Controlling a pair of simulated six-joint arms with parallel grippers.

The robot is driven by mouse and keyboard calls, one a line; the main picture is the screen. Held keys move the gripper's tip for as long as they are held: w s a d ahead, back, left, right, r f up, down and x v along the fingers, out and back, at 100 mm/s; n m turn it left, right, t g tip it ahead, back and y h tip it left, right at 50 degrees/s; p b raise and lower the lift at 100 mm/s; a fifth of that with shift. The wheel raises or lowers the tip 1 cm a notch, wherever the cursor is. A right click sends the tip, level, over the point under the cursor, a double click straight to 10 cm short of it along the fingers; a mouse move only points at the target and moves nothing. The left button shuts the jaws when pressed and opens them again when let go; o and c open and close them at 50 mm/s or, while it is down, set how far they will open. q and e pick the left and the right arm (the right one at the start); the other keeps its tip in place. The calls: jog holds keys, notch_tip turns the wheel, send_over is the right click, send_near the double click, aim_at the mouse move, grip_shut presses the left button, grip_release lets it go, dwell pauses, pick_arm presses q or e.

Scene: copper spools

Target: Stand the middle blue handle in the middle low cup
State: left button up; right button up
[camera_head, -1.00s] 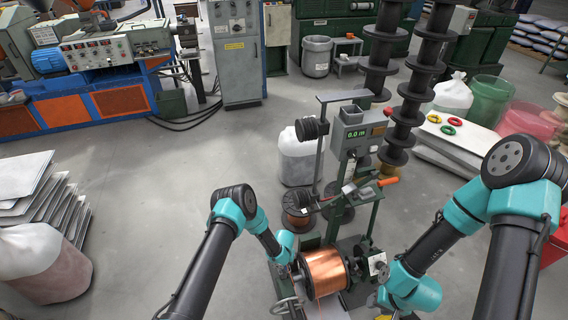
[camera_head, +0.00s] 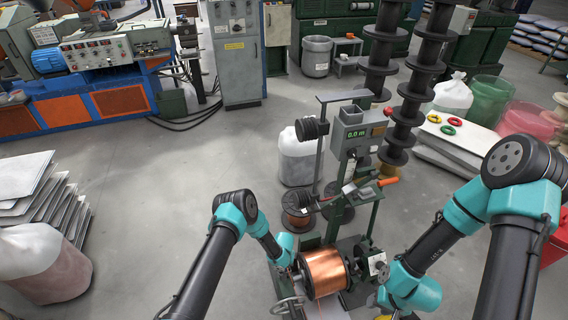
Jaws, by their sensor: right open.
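No blue handle and no low cup can be made out in the head view. A copper spool (camera_head: 326,272) sits low on the green winding stand (camera_head: 334,228), between my two arms. My right gripper (camera_head: 384,299) is low in the picture, just right of the spool; it is open, small and partly hidden by its own wrist. My left arm reaches in from the left and its wrist ends beside the spool's left side. The left gripper itself cannot be made out there.
A display box (camera_head: 361,136) tops the stand, with an orange-handled tool (camera_head: 388,182) below. A smaller copper reel (camera_head: 297,220) and a white sack (camera_head: 296,158) stand behind. Stacked black spools (camera_head: 411,112) rise at the right.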

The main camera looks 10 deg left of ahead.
pick_arm(q)
jog(key=shift+f, duration=0.3)
jog(key=o, duration=1.1)
jog(key=shift+c, duration=0.2)
notch_tip(320, 180, up, 17)
jog(key=shift+r, duration=0.2)
dwell(0.4)
